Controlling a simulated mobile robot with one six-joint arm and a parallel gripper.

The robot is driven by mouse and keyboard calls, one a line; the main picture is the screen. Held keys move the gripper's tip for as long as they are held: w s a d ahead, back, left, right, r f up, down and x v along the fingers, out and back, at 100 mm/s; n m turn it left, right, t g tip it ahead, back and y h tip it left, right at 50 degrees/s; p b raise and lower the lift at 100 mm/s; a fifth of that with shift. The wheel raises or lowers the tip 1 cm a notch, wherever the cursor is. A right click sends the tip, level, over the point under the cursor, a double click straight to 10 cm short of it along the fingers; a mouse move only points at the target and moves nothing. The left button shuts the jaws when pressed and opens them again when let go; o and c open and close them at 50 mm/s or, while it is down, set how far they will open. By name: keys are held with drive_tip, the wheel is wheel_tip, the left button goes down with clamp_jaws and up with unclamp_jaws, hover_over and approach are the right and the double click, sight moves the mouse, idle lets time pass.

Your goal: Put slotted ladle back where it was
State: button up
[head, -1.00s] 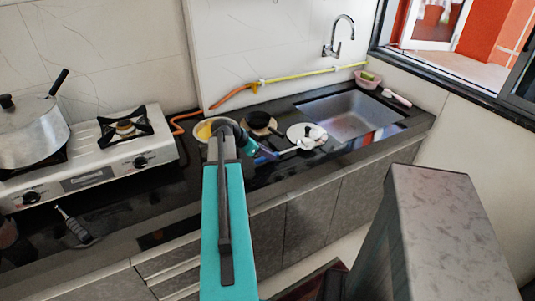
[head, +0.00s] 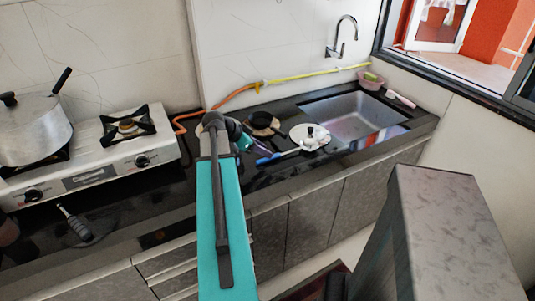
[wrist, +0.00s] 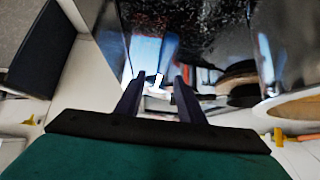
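My gripper is open in the wrist view (wrist: 159,82), its two dark fingers apart with a gap between them. A small white shape shows beyond that gap, too blurred to name, and I see nothing clearly held. In the head view my arm hides most of the gripper, and only its teal part shows on the counter's middle stretch. A utensil with a blue handle (head: 272,159) lies just right of it, beside a white plate or lid. A dark-handled utensil (head: 73,222) lies on the counter at left, below the stove. I cannot tell which utensil is the slotted ladle.
A stove (head: 103,165) with a lidded pot (head: 33,130) stands at left. A dark pan (head: 262,123) and a white lid with a dark knob (head: 309,135) lie near the sink (head: 352,116). A tall grey block (head: 440,215) stands at front right.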

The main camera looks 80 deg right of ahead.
drive_tip(key=v, duration=0.7)
drive_tip(key=shift+b, duration=0.45)
drive_tip(key=shift+a+r, duration=0.1)
idle(0.4)
